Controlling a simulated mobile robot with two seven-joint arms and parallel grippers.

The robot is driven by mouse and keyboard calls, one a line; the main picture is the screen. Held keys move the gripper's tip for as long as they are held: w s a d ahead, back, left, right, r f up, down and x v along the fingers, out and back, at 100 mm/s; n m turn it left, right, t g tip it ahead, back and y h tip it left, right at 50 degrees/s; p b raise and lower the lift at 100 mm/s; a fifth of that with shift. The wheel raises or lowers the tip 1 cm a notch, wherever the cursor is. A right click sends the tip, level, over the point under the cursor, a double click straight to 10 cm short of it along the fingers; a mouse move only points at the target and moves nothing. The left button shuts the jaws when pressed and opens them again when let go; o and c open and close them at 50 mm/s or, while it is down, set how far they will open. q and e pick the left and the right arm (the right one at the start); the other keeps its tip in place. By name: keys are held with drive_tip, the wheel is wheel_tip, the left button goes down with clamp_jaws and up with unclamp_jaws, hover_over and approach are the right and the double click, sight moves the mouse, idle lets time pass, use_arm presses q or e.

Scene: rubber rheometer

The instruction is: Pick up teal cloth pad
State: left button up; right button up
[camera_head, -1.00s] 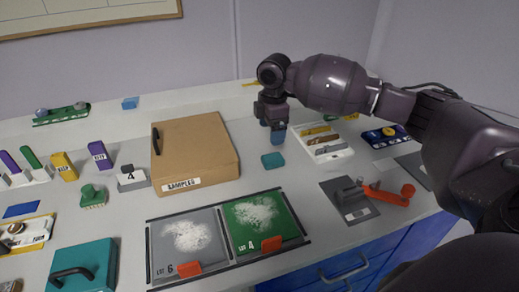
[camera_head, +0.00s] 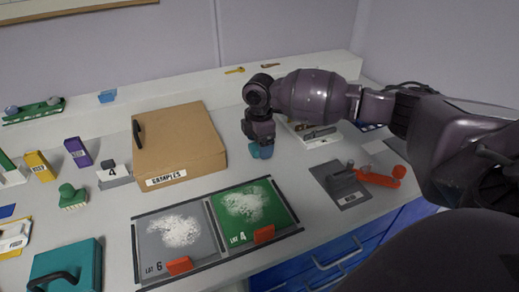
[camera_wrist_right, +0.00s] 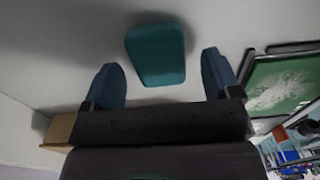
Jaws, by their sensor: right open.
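The teal cloth pad (camera_wrist_right: 156,52) is a small rounded block lying flat on the white bench. In the right wrist view it sits between and slightly beyond the two blue fingertips, with a gap on each side. My right gripper (camera_head: 261,148) is open and points down over the pad. In the head view, the gripper and its blue fingers hide most of the pad. Whether the fingertips touch the bench is hard to tell. My left gripper is not in view.
A brown SAMPLES box (camera_head: 178,146) stands left of my right gripper. In front lie the grey LOT 6 mat (camera_head: 152,251) and the green LOT 4 mat (camera_head: 282,208). A white tray (camera_head: 318,141) stands close on the right, and a grey device with an orange handle (camera_head: 380,177) sits front right.

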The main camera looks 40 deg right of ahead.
drive_tip(key=shift+f, duration=0.65)
drive_tip(key=c, duration=1)
wheel_tip(320, 180, up, 20)
drive_tip(key=p, duration=0.3)
